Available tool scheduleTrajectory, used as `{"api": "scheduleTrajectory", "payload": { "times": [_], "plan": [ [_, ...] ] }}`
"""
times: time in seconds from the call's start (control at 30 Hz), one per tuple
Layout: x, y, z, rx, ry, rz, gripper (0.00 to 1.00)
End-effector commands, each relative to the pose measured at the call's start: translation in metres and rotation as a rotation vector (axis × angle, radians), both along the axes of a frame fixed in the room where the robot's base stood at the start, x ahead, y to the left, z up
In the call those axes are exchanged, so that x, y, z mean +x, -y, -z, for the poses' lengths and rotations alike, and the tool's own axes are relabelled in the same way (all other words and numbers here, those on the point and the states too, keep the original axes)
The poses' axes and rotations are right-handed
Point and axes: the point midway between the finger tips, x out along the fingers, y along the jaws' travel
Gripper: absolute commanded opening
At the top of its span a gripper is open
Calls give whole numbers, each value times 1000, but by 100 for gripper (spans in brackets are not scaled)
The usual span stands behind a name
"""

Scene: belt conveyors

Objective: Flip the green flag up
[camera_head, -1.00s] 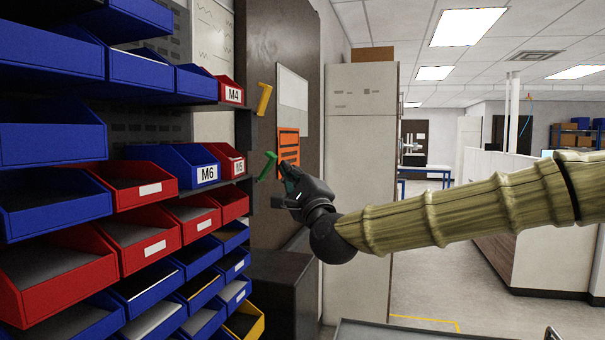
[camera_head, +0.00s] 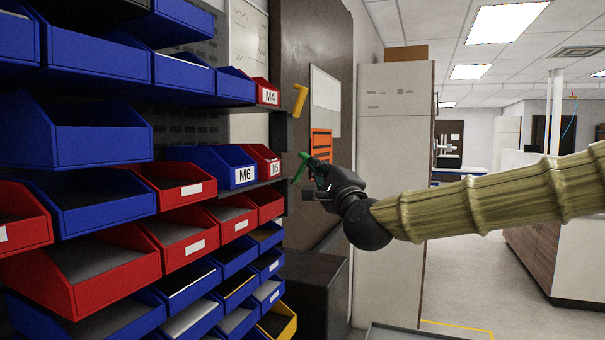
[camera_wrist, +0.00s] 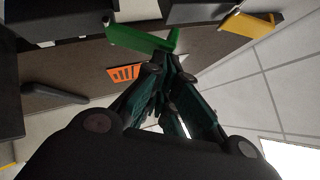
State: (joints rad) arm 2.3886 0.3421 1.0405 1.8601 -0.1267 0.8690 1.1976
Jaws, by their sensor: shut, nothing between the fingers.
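The green flag (camera_head: 298,169) is on the edge of the shelf rack, below a yellow flag and beside the small red M5 bin. It slants, its lower end pointing down and left. In the wrist view the green flag (camera_wrist: 138,39) lies just beyond my fingertips. My gripper (camera_head: 313,172) is shut and empty, immediately right of the flag in the head view. The wrist view shows the closed fingertips (camera_wrist: 172,58) at or very near the flag's right end; I cannot tell whether they touch. The fingers partly hide that end.
The yellow flag (camera_head: 300,100) sits above the green one. An orange sheet (camera_head: 321,145) hangs on the dark panel behind my gripper. Blue and red bins, including the M6 bin (camera_head: 218,168), fill the rack at left. A tall pale cabinet (camera_head: 395,240) stands behind my arm.

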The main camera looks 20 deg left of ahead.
Motion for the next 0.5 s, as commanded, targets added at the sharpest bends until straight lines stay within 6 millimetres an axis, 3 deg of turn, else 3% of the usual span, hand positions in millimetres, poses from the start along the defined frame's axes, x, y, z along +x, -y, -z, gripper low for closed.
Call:
{"api": "scheduleTrajectory", "payload": {
  "times": [0.23, 0.5],
  "plan": [
    [1, -2, -10, -138, -15, 5, 0],
    [1, -4, -11, -166, -18, 1, 0]
  ]
}}
